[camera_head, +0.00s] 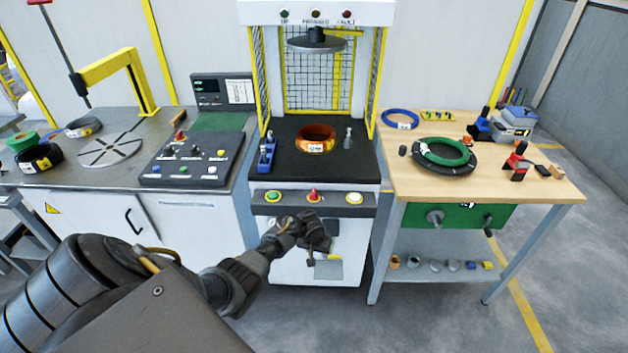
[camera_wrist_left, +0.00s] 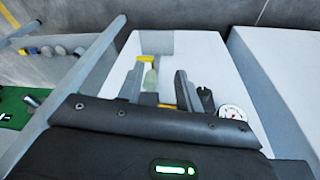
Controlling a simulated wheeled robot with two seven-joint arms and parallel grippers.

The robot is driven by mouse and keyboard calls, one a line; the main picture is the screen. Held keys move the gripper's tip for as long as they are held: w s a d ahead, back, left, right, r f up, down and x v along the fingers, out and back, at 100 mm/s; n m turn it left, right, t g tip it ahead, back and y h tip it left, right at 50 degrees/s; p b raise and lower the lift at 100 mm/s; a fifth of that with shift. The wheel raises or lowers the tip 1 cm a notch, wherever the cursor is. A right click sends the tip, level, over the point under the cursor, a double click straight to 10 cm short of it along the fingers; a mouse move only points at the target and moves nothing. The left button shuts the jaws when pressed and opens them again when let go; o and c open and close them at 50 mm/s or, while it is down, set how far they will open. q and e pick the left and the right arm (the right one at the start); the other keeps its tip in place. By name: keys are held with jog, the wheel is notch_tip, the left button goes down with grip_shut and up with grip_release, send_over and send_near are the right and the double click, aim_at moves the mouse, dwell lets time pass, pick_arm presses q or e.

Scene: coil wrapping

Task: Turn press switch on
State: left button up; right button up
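The press (camera_head: 315,150) stands in the middle of the head view, with a yellow-edged mesh guard and a dark bed. Its dark front control strip carries a green button (camera_head: 273,196) at left, a red knob (camera_head: 314,196) in the middle and a pale green-white button (camera_head: 354,198) at right. My left gripper (camera_head: 312,236) is in front of the white cabinet, just below the strip, and appears apart from the buttons. In the left wrist view its two dark fingers (camera_wrist_left: 158,88) stand apart with nothing seen between them but background. My right gripper is out of view.
An orange coil (camera_head: 316,138) lies on the press bed. A wooden workbench (camera_head: 475,188) with coils and tools stands at right. A grey bench with a control box (camera_head: 190,160) stands at left. A round gauge (camera_wrist_left: 232,112) shows in the wrist view.

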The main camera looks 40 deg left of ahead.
pick_arm(q)
jog(key=n+y+p, duration=0.1)
jog(key=n+p, duration=0.1)
send_near(314, 192)
jog(key=s+d+f, duration=0.3)
jog(key=d+f, duration=0.2)
jog(key=f, duration=0.2)
jog(key=w+a+r+n+y, duration=0.15)
jog(key=a+r, duration=0.25)
jog(key=r, duration=0.5)
jog(key=shift+m+t, duration=0.25)
jog(key=shift+t, duration=0.15)
jog(key=x, duration=0.3)
jog(key=b+x, duration=0.1)
jog(key=x, duration=0.3)
jog(key=b+x, duration=0.1)
jog(key=x, duration=0.3)
jog(key=shift+w+d+f, duration=0.1)
jog(key=shift+d, duration=0.25)
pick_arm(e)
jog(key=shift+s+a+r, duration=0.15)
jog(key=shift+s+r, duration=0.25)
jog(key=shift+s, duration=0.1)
pick_arm(q)
jog(key=shift+c, duration=0.3)
grip_shut()
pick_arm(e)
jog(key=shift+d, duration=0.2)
